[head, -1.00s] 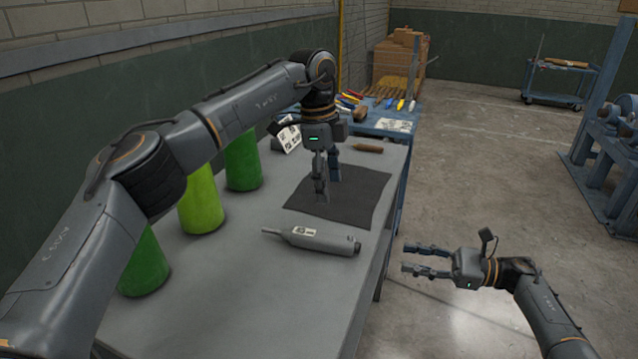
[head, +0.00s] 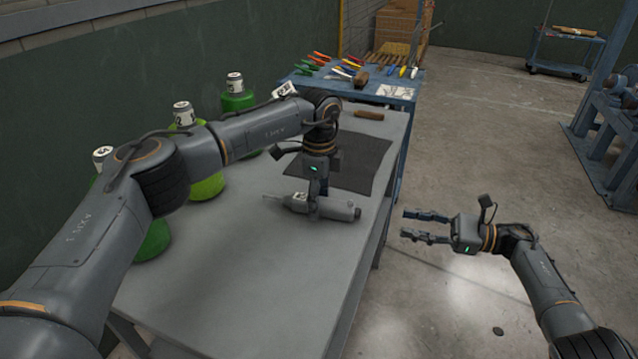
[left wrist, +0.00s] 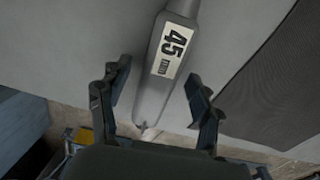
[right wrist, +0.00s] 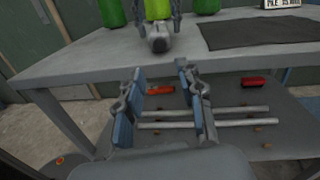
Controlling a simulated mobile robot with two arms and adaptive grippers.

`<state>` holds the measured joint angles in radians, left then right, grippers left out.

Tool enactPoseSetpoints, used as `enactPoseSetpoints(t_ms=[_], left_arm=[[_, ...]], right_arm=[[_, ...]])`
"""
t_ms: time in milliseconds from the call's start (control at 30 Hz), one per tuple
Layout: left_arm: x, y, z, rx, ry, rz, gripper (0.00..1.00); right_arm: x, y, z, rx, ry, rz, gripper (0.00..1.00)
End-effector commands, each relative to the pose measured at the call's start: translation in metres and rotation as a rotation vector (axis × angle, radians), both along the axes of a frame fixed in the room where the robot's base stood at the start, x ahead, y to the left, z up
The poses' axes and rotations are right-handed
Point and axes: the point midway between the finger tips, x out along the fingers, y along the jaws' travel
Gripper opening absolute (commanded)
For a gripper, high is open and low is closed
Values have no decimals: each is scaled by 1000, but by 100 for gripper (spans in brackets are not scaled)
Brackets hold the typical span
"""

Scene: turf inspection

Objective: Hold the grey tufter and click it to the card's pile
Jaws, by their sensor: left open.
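The grey tufter (head: 338,208) lies on the grey table. The white card (head: 285,90) is at the table's far left, partly hidden by my left arm. In the right wrist view the card (right wrist: 281,4) is cropped; its line seems to read PILE 35 MM. My right gripper (head: 425,227) is open and empty beside the table.
A dark mat (head: 362,160) lies beyond the tufter, with a brown wooden piece (head: 368,114) past it. Green spools (head: 207,187) line the left side. A blue bench (head: 400,90) with tools stands behind. The near tabletop (head: 240,270) is clear.

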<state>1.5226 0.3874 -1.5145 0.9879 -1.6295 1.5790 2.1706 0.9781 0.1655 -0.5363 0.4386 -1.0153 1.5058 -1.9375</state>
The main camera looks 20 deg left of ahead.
Motion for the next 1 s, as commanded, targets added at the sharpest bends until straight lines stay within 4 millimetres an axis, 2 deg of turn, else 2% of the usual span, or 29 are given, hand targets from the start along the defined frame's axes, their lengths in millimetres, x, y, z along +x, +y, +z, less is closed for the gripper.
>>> enactPoseSetpoints(t_ms=[133, 400, 700, 767, 800, 967, 1000], left_arm=[[0, 0, -7, 0, -1, -1, 64], [0, 0, -8, -1, -1, -1, 64], [0, 0, -8, -1, -1, -1, 3], [0, 0, -8, -1, -1, -1, 0], [0, 0, -8, -1, -1, -1, 0], [0, 0, -8, -1, -1, -1, 0], [0, 0, -8, -1, -1, -1, 0]], right_arm=[[0, 0, 0, 0, 0, 0, 38], [0, 0, 0, 0, 0, 0, 38], [0, 0, 0, 0, 0, 0, 38], [0, 0, 0, 0, 0, 0, 38], [0, 0, 0, 0, 0, 0, 36], [1, -1, -7, -22, -20, -15, 3], [2, -2, -12, -40, -37, -29, 0]])
